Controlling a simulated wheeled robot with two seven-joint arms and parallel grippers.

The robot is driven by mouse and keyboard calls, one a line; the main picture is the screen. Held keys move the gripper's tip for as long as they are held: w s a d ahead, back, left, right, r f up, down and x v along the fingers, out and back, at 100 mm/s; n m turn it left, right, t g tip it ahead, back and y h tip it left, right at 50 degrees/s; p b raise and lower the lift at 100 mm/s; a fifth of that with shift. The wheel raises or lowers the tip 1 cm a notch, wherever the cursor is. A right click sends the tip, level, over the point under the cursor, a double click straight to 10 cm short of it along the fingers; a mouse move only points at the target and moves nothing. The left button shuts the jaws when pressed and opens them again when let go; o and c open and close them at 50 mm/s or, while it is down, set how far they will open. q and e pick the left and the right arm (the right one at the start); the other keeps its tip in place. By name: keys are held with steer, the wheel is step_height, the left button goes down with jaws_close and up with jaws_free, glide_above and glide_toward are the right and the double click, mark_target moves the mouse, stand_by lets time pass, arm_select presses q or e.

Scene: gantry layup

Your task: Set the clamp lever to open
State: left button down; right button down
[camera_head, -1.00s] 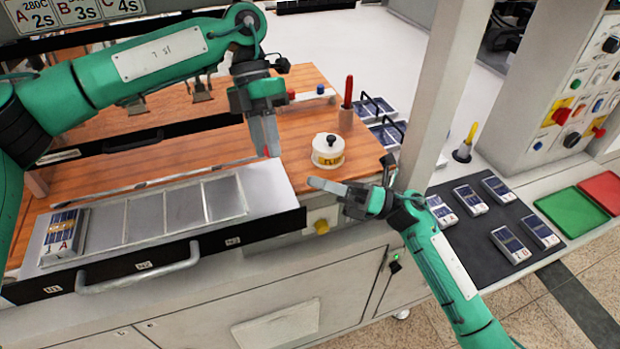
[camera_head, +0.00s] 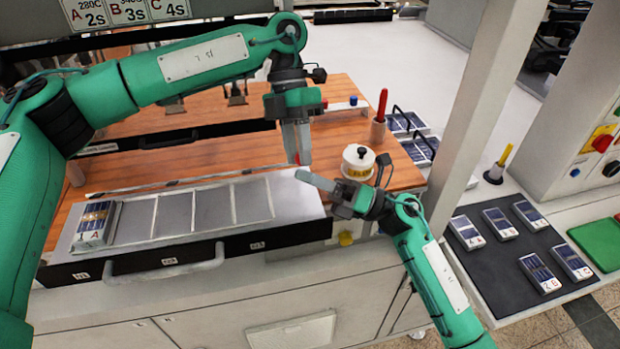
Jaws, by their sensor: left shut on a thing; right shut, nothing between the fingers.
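My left gripper (camera_head: 297,150) points down at the right end of the metal layup tray (camera_head: 285,185). It is shut on a small part with a red tip (camera_head: 297,158), which I take to be the clamp lever. The fingers hide most of it, so its position cannot be read. A thin bar (camera_head: 180,183) runs along the tray's back edge towards it. My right gripper (camera_head: 305,177) is shut and empty, its fingertips pointing left over the tray's right end, close to the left fingertips.
A cell pack marked A (camera_head: 97,222) sits in the tray's left end. A white pot (camera_head: 358,160) and a red-handled tool (camera_head: 381,107) stand right of the grippers. A grey post (camera_head: 480,90) rises at right. Several packs lie on a dark mat (camera_head: 500,255).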

arm_select(q)
steer(key=c, duration=1.2)
jaws_free()
steer(key=shift+s+d, duration=0.1)
steer(key=shift+d, duration=0.1)
steer(key=shift+c, duration=0.2)
steer(key=shift+o, duration=1.2)
steer(key=shift+d, duration=0.3)
steer(key=shift+a, duration=0.3)
